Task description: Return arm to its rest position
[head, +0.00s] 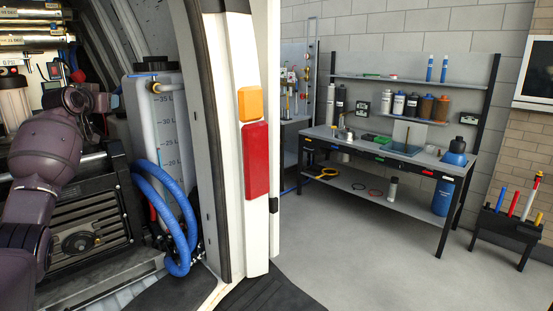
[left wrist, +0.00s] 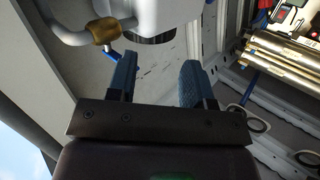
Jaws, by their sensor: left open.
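My left arm (head: 45,155) rises from the lower left of the head view, in front of the van's inside. Its gripper is hard to make out there against the dark equipment. In the left wrist view my left gripper (left wrist: 157,72) shows two blue fingers set apart with nothing between them. Shiny metal membrane tubes (head: 28,14) lie level at the top left of the head view. They also show at the upper right of the left wrist view (left wrist: 285,62), apart from the fingers. My right gripper is in neither view.
A white tank (head: 172,120) with blue hoses (head: 172,205) stands right of my arm, beside the van's door frame (head: 222,150). A white housing with a brass-fitted pipe (left wrist: 103,30) is close beyond the fingers. A workbench (head: 400,160) stands far right, with clear floor before it.

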